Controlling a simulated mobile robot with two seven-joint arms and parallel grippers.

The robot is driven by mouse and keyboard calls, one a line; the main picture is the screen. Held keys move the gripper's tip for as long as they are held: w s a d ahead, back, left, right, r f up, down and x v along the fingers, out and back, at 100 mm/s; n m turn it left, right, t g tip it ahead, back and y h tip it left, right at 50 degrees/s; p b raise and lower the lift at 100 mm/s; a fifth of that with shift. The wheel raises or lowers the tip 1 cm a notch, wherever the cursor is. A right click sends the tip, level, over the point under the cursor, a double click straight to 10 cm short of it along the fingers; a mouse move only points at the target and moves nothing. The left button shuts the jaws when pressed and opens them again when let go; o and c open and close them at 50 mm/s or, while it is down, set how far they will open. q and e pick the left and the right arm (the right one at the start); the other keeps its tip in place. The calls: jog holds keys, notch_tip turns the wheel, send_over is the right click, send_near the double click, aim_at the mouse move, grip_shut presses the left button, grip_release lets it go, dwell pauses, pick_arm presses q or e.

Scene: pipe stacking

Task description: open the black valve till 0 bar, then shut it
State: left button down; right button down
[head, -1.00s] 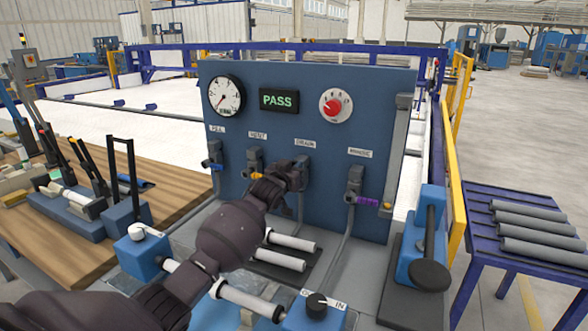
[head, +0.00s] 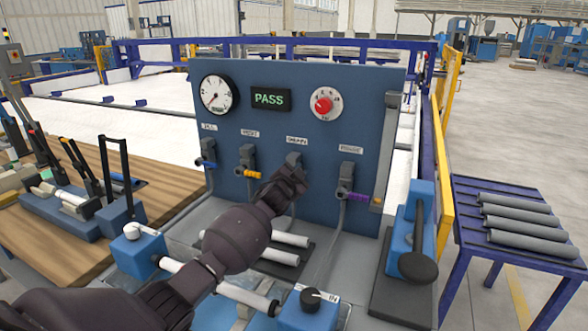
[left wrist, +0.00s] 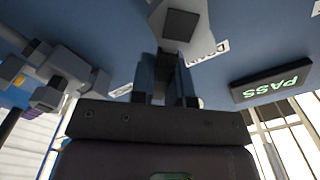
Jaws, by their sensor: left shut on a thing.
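The black valve (head: 293,160) is the third of the valves on the blue panel, under the label DRAIN. My left gripper (head: 298,178) is at this valve and covers its handle in the head view. In the left wrist view the gripper (left wrist: 167,88) has its fingers close together at the valve body (left wrist: 181,25), shut on the handle, which is mostly hidden between them. The round gauge (head: 216,94) has its needle toward the lower left; its exact reading is too small to tell. The display (head: 270,98) reads PASS. My right gripper is not in view.
A blue-handled valve (head: 206,163) and a yellow-handled valve (head: 248,172) stand left of the black one, a purple-handled valve (head: 347,190) right. A red knob (head: 323,105) is above. White pipes (head: 275,255) lie below my arm. Grey pipes (head: 520,222) lie on the right table.

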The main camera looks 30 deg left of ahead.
pick_arm(q)
jog(key=shift+d+f+m+b, duration=0.25)
jog(key=shift+f+m, duration=0.45)
jog(key=shift+m, duration=0.85)
jog(key=shift+d+f+m+b, duration=0.25)
jog(key=shift+f+m, duration=0.45)
jog(key=shift+m, duration=0.9)
jog(key=shift+d+f+m+b, duration=0.15)
jog(key=shift+d+f+m, duration=0.4)
jog(key=shift+m, duration=1)
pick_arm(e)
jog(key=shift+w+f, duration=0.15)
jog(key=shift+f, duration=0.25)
pick_arm(q)
jog(key=shift+a+f, duration=0.2)
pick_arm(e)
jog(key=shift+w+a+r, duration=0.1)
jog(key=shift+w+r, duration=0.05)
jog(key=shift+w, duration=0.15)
pick_arm(q)
jog(key=c, duration=1.1)
grip_release()
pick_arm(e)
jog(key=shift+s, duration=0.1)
